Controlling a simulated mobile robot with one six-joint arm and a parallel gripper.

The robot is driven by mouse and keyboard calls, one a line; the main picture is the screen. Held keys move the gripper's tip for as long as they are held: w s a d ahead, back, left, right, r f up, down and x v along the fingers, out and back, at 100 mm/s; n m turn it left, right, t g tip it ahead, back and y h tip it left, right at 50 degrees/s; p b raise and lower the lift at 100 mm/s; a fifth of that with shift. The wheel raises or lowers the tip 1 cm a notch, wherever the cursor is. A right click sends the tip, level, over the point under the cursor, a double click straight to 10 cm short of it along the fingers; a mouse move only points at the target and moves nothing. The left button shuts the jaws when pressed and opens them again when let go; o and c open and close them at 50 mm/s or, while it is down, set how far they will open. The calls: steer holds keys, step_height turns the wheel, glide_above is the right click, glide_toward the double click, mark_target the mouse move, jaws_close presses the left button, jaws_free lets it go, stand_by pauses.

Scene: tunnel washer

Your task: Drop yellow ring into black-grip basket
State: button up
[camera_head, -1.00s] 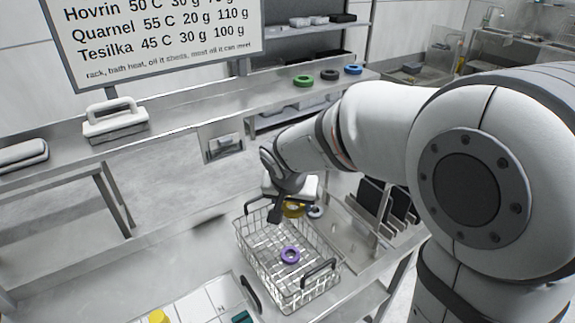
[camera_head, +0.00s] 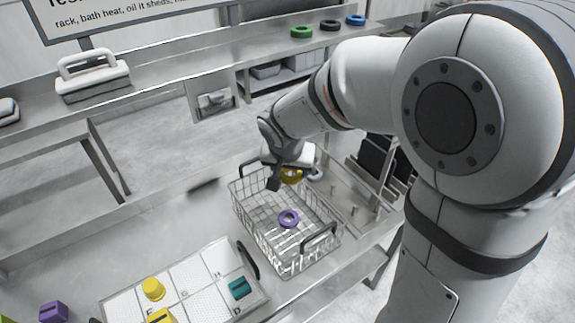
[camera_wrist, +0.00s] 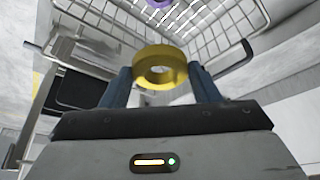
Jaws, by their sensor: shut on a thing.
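The yellow ring (camera_wrist: 160,67) is held between the two blue fingers of my gripper (camera_wrist: 163,85) in the wrist view. A purple ring (camera_head: 289,218) is inside the basket. The head view does not clearly show how high the yellow ring is over the basket's rim.
A white lettered tray (camera_head: 185,284) with yellow and teal pieces lies front left of the basket. A metal rack with dark plates (camera_head: 374,160) stands to the right. Green (camera_head: 302,31), black (camera_head: 329,25) and blue (camera_head: 355,20) rings lie on the back shelf.

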steer(key=o, duration=1.1)
steer(key=shift+s, duration=0.1)
steer(key=shift+c, duration=0.2)
steer(key=shift+r, duration=0.1)
steer(key=v, duration=0.7)
steer(key=shift+r+b, duration=0.3)
steer(key=shift+s, duration=0.15)
steer(key=s+d+f+n+g+y, duration=0.1)
steer(key=s+d+n, duration=0.1)
steer(key=s+d, duration=1.2)
steer(key=shift+s+d+f, duration=0.25)
steer(key=shift+s+d, duration=0.05)
steer(key=shift+s, duration=0.45)
